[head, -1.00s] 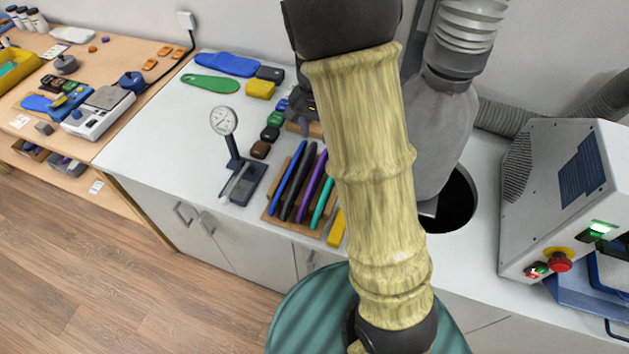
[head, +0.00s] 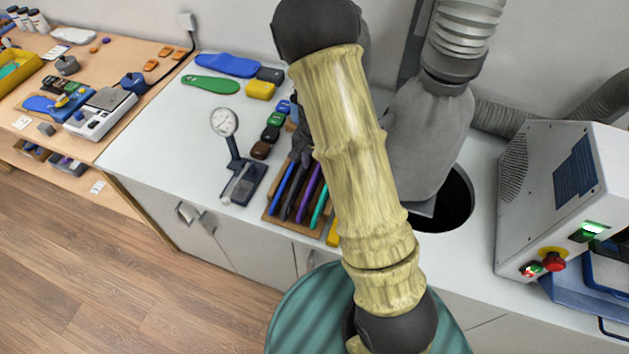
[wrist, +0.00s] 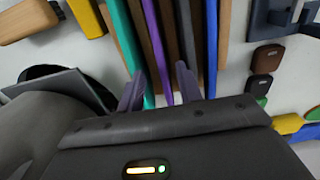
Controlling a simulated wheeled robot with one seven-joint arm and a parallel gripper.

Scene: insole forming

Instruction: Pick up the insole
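A wooden rack (head: 268,215) on the white counter holds several thin upright pieces, blue, black, purple (head: 309,192) and teal (head: 320,208); I cannot tell whether these are insoles. My gripper (head: 303,152) is over the rack's far end, partly hidden behind my arm. In the wrist view my gripper (wrist: 160,68) is open, its fingers pointing at the rack. The purple piece (wrist: 160,45) lies between the finger lines, and the teal piece (wrist: 135,40) passes by the left finger. Contact is unclear. A flat blue insole (head: 227,65) and a green insole (head: 210,85) lie at the back left.
A dial gauge stand (head: 240,178) stands left of the rack. Small dark, green and yellow blocks (head: 260,89) lie behind. A round hole (head: 455,205) and a grey machine (head: 550,190) are on the right.

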